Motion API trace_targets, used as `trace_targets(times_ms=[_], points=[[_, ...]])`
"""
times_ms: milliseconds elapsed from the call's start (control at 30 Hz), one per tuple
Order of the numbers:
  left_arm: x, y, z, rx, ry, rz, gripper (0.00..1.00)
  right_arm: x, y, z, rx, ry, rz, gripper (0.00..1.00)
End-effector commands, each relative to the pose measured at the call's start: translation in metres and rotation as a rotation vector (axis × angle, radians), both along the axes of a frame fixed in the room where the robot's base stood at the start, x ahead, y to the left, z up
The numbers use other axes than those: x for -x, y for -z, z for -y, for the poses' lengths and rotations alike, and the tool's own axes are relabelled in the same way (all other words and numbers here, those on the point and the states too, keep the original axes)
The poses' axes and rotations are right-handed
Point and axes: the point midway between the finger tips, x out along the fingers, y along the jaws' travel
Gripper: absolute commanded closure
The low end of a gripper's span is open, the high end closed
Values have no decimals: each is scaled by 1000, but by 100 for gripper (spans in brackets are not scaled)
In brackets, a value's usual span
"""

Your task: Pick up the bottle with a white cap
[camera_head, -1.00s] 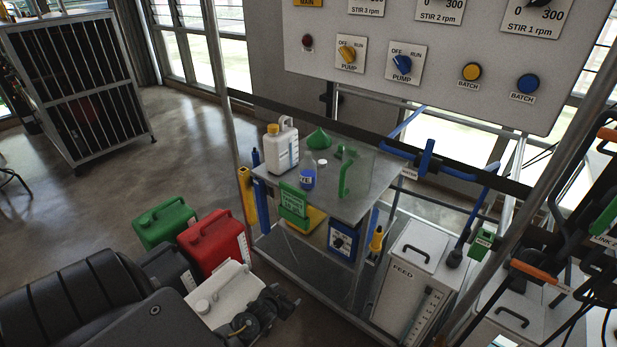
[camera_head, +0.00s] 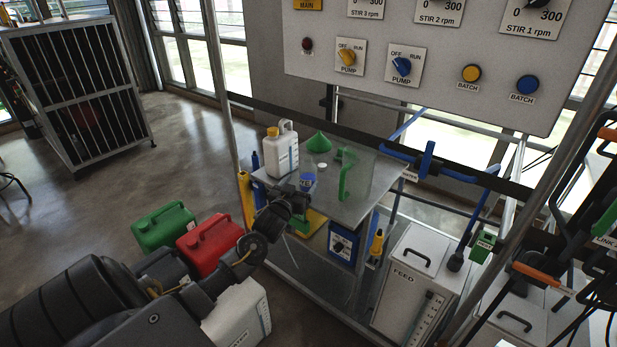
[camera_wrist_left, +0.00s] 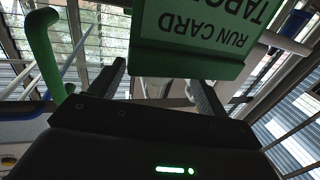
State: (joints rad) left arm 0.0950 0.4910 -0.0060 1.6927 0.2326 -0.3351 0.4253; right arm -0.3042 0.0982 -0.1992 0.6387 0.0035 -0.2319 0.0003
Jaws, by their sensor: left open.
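A small bottle with blue contents (camera_head: 308,181) stands on the metal cart top (camera_head: 352,208), its lower part hidden by my arm. A small white cap (camera_head: 322,166) shows just right of and behind it; I cannot tell whether it lies loose. A white jug with a yellow cap (camera_head: 283,153) stands behind left. My left gripper (camera_head: 297,192) is at the cart's front edge, in front of the bottle. In the left wrist view its fingers (camera_wrist_left: 160,85) are apart and empty, with a green run card (camera_wrist_left: 195,45) just beyond; the bottle is not visible there. My right gripper is not in view.
A green funnel (camera_head: 319,143) and a green handle-like piece (camera_head: 345,175) stand on the cart near the bottle. Green (camera_head: 163,227) and red (camera_head: 210,240) jerrycans stand on the floor at left. The control panel (camera_head: 440,60) hangs above behind.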

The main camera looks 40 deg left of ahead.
Motion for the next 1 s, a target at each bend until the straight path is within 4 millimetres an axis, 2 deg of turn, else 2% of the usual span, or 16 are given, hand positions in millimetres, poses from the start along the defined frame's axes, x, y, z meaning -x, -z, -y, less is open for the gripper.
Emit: trace_targets(times_ms=[100, 367, 533, 700, 967, 1000], points=[[-11, 0, -3, -1, 1, -1, 24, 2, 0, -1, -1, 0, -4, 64], [-20, -3, -6, -1, 0, -1, 24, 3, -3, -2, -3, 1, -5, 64], [-45, -9, -14, -1, -1, 0, 24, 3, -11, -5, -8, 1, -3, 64], [-61, -6, -18, -1, 0, -2, 24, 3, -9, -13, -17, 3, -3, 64], [-64, -5, -19, -1, 0, -1, 24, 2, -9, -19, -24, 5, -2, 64], [-64, -5, -19, -1, 0, -1, 26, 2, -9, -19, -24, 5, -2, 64]])
